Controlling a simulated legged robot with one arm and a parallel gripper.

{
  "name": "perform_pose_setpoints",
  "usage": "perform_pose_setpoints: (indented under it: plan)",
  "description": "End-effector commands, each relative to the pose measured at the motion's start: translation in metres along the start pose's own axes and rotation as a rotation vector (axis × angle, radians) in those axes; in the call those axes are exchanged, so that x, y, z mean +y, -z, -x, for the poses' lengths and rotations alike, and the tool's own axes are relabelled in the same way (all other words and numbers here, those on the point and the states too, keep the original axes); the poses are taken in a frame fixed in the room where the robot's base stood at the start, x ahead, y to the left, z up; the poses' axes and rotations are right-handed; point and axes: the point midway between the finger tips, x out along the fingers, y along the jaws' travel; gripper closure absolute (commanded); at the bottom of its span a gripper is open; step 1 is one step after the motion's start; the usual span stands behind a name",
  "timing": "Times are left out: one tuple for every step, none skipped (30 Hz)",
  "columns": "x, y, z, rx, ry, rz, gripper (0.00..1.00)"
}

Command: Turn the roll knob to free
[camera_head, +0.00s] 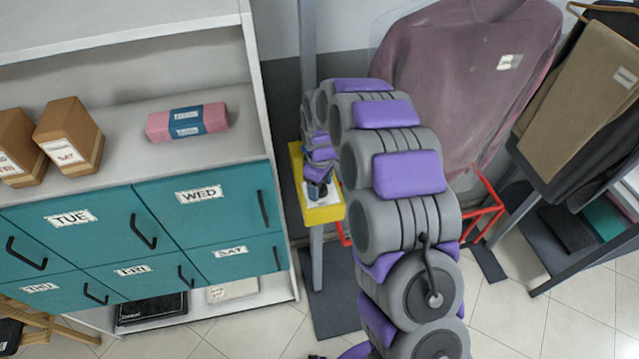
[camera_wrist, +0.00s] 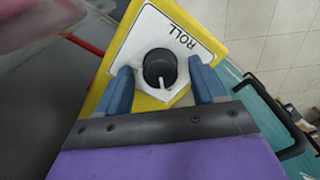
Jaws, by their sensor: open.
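The roll knob (camera_wrist: 160,69) is a round black knob with a white pointer line. It sits on a white plate (camera_wrist: 150,32) marked ROLL, on a yellow panel (camera_wrist: 211,26). In the wrist view my gripper (camera_wrist: 158,84) is open, with one blue finger on each side of the knob. Gaps show between the fingers and the knob. The pointer aims toward the gripper's palm. In the head view the yellow box (camera_head: 324,214) is on a grey post, and my gripper (camera_head: 318,187) is at its face. The knob is hidden there by my gripper.
Teal drawers (camera_head: 88,222) with day labels stand left of the post, under a shelf with a pink bundle (camera_head: 188,121) and brown boxes (camera_head: 68,135). A bagged mauve garment (camera_head: 465,80) hangs behind my arm. A red frame (camera_head: 486,207) is low on the right.

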Motion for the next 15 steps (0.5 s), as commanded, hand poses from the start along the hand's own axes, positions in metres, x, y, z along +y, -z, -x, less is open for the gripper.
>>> perform_pose_setpoints:
  plan:
    - [0.0,0.0,0.001,0.0,0.0,0.0,0.32]
    - [0.0,0.0,0.002,0.0,0.0,0.0,0.32]
    - [0.0,0.0,0.004,0.001,-0.001,0.0,0.32]
    - [0.001,0.0,0.007,0.002,-0.001,0.0,0.32]
    - [0.001,0.0,0.01,0.002,-0.002,0.0,0.32]
    - [0.001,0.001,0.016,0.002,-0.002,0.0,0.32]
    - [0.001,0.0,0.02,0.002,-0.002,0.0,0.32]
    - [0.0,0.0,0.025,0.001,-0.002,0.0,0.32]
    - [0.0,0.0,0.033,0.001,-0.001,0.0,0.32]
    - [0.0,0.0,0.039,0.001,-0.002,0.0,0.32]
    - [0.001,0.001,0.046,0.002,-0.003,0.0,0.32]
    - [0.001,0.001,0.055,0.002,-0.003,0.0,0.32]
    - [0.0,0.001,0.062,0.001,-0.002,0.0,0.32]
    - [0.0,0.001,0.069,0.0,-0.002,0.0,0.32]
    - [0.001,0.001,0.078,0.002,-0.003,0.0,0.32]
